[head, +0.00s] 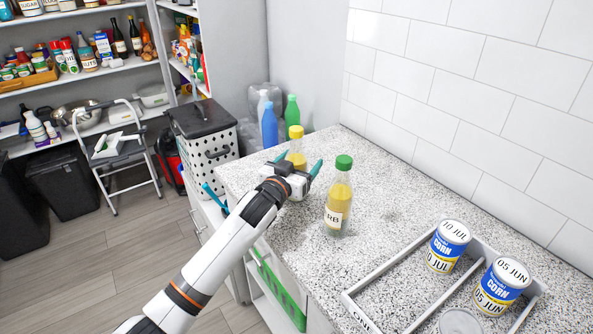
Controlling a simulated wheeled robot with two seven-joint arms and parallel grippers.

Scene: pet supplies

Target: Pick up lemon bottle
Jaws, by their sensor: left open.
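A bottle with a yellow cap (296,132) and yellow contents stands on the speckled counter. Its lower part and any label are hidden behind my left gripper (299,162). The gripper is open, with its teal fingertips to the left and right of this bottle in the picture; I cannot tell whether they reach around it. A second bottle with a green cap (339,205) and yellow contents stands just right of the gripper, its label partly readable as "RB". No label reading lemon is visible. My right gripper is not in view.
A tray (376,318) with blue-and-white corn cans (449,246) (501,287) lies at the front right of the counter (390,200). Blue (270,126) and green (291,113) bottles are at the back. A tiled wall borders the right side.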

